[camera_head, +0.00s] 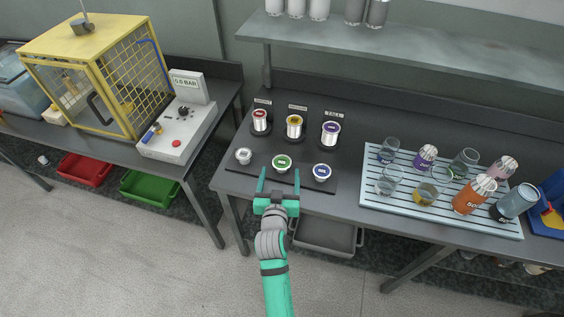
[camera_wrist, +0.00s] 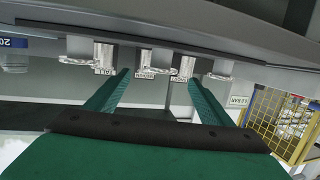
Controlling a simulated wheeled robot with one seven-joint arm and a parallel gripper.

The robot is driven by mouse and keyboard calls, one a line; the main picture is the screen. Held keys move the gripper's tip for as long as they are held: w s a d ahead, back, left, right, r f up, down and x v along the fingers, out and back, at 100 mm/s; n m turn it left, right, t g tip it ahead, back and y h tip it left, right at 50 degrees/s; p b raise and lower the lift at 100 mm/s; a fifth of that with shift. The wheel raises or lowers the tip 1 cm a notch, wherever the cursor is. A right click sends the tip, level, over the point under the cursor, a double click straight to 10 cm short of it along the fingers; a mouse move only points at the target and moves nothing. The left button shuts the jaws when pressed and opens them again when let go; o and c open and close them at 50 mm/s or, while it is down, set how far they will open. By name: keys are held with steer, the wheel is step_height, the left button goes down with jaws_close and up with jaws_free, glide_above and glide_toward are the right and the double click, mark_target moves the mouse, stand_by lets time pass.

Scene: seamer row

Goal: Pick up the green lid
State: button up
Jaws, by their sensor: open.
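The green lid (camera_head: 282,162) is a small round lid with a green centre and a pale rim. It sits in the front row on the dark mat, between a plain silver lid (camera_head: 243,155) and a blue-centred lid (camera_head: 321,171). My gripper (camera_head: 280,173) is open and empty, with its two teal fingers pointing at the green lid from the bench's front edge. In the upside-down wrist view, a silvery disc on a pale stand (camera_wrist: 156,55) shows edge-on between the fingers (camera_wrist: 157,80). Its colour cannot be told there.
Cans with red (camera_head: 260,121), yellow (camera_head: 294,127) and purple (camera_head: 330,133) tops stand behind the lids. A slatted tray (camera_head: 375,203) with glasses and shakers is at right. A yellow cage machine (camera_head: 93,72) and control box (camera_head: 177,130) are at left. A shelf (camera_head: 400,45) overhangs the back.

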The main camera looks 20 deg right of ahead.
mark_target(281, 162)
steer(key=shift+x, duration=2.6)
steer(key=c, duration=1.1)
